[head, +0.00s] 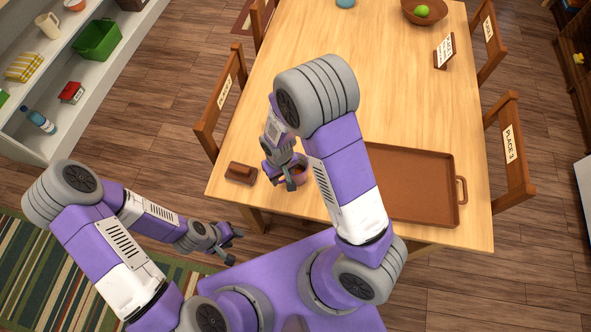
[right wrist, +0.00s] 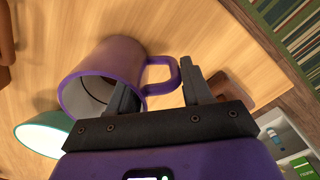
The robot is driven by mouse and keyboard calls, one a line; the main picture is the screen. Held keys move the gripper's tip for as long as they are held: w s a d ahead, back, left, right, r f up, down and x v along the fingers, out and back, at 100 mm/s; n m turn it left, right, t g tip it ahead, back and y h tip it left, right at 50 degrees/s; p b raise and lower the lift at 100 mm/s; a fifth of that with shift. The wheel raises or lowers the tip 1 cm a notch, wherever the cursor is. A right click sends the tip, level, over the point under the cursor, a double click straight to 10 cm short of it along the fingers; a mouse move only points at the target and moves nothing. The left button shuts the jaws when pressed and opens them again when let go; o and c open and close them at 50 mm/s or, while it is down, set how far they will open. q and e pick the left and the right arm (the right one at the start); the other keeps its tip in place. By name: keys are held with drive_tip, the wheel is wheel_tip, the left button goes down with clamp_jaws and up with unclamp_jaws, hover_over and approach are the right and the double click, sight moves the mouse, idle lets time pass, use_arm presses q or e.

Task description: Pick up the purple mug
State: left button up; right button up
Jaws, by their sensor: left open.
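The purple mug (right wrist: 108,68) is in the right wrist view, at the left of my right gripper, its mouth turned to the lower left. Its handle (right wrist: 172,72) points toward the space between the two fingers. My right gripper (right wrist: 158,82) is open, one finger overlapping the mug's side in view and the other beyond the handle. Whether they touch, I cannot tell. In the head view my right gripper (head: 291,184) is low at the table's near edge, where the gripper and arm largely hide the mug. My left gripper (head: 232,243) is open and empty, off the table.
The wooden table (head: 385,95) holds a brown tray (head: 410,215) at right and a small brown block (head: 241,173) left of my right gripper. A teal vessel (right wrist: 38,135) is close to the mug. Chairs flank the table; its middle is clear.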

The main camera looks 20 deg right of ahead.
clamp_jaws()
drive_tip(key=shift+r, duration=0.15)
drive_tip(key=shift+r+p, duration=1.25)
drive_tip(key=shift+r, duration=3.6)
drive_tip(key=shift+o, duration=1.8)
unclamp_jaws()
clamp_jaws()
